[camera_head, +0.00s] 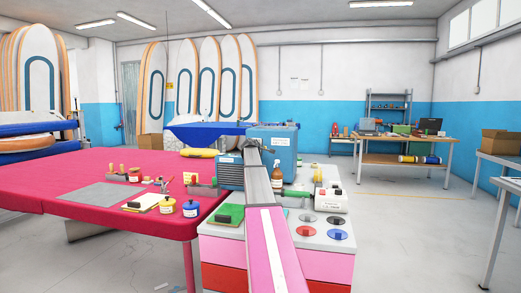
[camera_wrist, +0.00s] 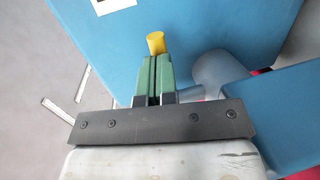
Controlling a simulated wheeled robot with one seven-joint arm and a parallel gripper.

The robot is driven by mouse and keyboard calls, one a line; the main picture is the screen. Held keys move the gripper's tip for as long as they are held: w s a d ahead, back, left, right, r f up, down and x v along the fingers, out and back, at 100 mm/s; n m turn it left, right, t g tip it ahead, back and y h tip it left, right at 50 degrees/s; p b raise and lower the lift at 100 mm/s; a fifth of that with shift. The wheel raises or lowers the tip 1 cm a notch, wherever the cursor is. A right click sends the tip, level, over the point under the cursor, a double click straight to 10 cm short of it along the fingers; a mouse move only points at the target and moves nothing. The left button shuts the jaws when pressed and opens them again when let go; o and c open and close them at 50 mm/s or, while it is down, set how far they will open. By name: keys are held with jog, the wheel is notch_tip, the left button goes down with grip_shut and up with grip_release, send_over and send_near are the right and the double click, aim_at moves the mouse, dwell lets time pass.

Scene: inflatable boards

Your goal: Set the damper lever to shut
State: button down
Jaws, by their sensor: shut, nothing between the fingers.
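A yellow knob (camera_wrist: 156,43), probably the end of the damper lever, shows in the wrist view just beyond my fingertips. It stands against a blue casing (camera_wrist: 220,35). My gripper (camera_wrist: 157,62) has green fingers closed together, empty, pointing at the knob. I cannot tell whether they touch it. The rest of the lever is hidden behind the fingers, so its setting cannot be read. In the head view my arm reaches to a blue machine (camera_head: 282,140) on the bench, and hides the lever and my fingers.
The bench (camera_head: 215,228) bears a spray bottle (camera_head: 277,177), a white device (camera_head: 331,200) and coloured discs. A red table (camera_head: 90,165) at left holds pots and tools. Boards (camera_head: 209,80) stand at the back wall. Floor is open at right.

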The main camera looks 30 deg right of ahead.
jog(key=s+d+v, duration=0.1)
jog(key=v, duration=1.2)
jog(key=shift+s+a, duration=0.3)
jog(key=shift+s, duration=0.05)
jog(key=shift+s+r, duration=0.1)
